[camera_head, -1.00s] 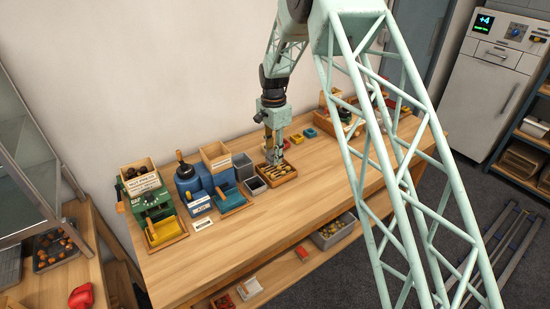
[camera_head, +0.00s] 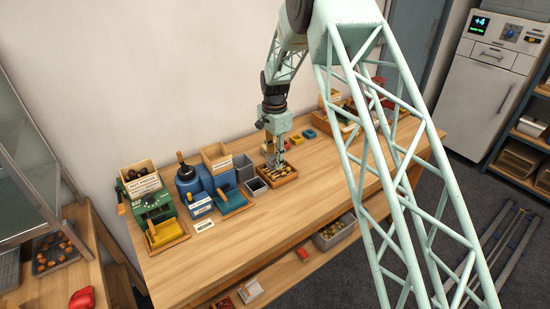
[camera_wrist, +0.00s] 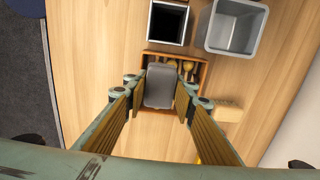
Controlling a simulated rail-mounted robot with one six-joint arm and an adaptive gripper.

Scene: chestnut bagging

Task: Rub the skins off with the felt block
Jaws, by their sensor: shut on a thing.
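My gripper (camera_wrist: 160,90) is shut on the grey felt block (camera_wrist: 159,86), with a wooden-faced finger on each side of it. In the wrist view the block is over the shallow wooden tray (camera_wrist: 203,75). I cannot tell whether it touches what lies beneath. Several pale brown chestnuts (camera_wrist: 187,65) show along the far edge of the tray, and the block hides the rest. In the head view my gripper (camera_head: 275,163) points down at the left part of the tray (camera_head: 284,183), with chestnuts (camera_head: 284,172) showing to its right.
Two grey square bins (camera_wrist: 236,26) (camera_wrist: 169,22) stand beside the tray. A blue machine (camera_head: 188,182) and a green machine (camera_head: 150,203) stand further left on the bench. The bench front (camera_head: 290,215) is clear.

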